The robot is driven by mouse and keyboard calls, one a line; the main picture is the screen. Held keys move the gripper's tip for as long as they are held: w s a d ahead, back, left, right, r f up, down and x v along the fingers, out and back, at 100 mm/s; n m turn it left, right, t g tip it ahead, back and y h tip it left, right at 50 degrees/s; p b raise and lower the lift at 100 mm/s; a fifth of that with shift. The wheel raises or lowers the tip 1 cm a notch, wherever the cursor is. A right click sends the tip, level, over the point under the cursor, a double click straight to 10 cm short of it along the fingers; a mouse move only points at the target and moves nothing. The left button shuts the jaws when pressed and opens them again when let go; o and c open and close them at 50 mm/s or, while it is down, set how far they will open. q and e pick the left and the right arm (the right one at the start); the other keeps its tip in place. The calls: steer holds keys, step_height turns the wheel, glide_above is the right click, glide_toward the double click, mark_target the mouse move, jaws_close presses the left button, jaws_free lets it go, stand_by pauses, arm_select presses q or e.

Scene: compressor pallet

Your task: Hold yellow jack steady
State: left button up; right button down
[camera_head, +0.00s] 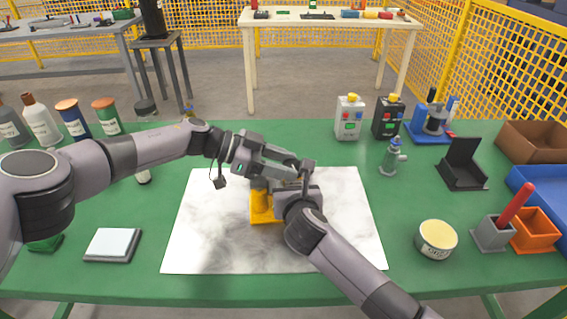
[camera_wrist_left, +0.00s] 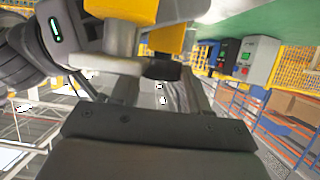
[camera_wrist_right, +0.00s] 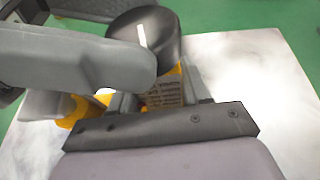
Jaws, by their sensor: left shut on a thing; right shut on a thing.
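The yellow jack (camera_head: 262,205) stands on the white marbled mat (camera_head: 205,240), mostly hidden behind my grippers in the head view. Its yellow body shows in the left wrist view (camera_wrist_left: 135,9) and, with a printed label, in the right wrist view (camera_wrist_right: 165,88). A round black knob with a white line (camera_wrist_right: 146,32) sits above the labelled part. My left gripper (camera_head: 302,168) reaches in from the left over the jack, shut at the black knob; the contact is partly hidden. My right gripper (camera_head: 293,190) is shut on the yellow body from the front right.
A round tin (camera_head: 436,238) and a grey holder (camera_head: 493,233) are at right. A white-topped pad (camera_head: 113,243) and bottles (camera_head: 42,120) are at left.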

arm_select(q)
steer(key=o, duration=1.1)
steer(key=shift+c, duration=0.2)
steer(key=shift+r+n+t, duration=0.1)
steer(key=shift+n+t, duration=0.2)
steer(key=shift+t, duration=0.1)
steer(key=shift+s+d+n+t+y, duration=0.1)
steer(key=shift+s+n+t+y, duration=0.1)
steer(key=shift+n+t, duration=0.55)
steer(key=shift+s+a+n+t+y, duration=0.1)
steer(key=shift+n+t+y, duration=0.1)
steer(key=shift+n+t, duration=0.55)
steer(key=shift+s+d+n+t+y, duration=0.1)
steer(key=shift+s+n+t+y, duration=0.1)
steer(key=shift+n+t, duration=0.55)
steer(key=shift+s+d+n+t+y, duration=0.15)
steer(key=shift+n+t+y, duration=0.65)
steer(key=shift+n+t, duration=0.35)
steer(key=shift+s+d+n+t+y, duration=0.1)
steer(key=shift+s+n+t+y, duration=0.05)
steer(key=shift+n+t+y, duration=0.8)
steer(key=f+v, duration=0.1)
steer(key=v, duration=1)
steer(key=w+d+r+m+g+h, duration=0.2)
steer(key=w+r+m+g+h, duration=0.1)
steer(key=w+r+m+h, duration=0.4)
steer(key=shift+w+d+r+m, duration=0.2)
steer(key=shift+w+r+m, duration=0.45)
steer(key=shift+w+r, duration=1.2)
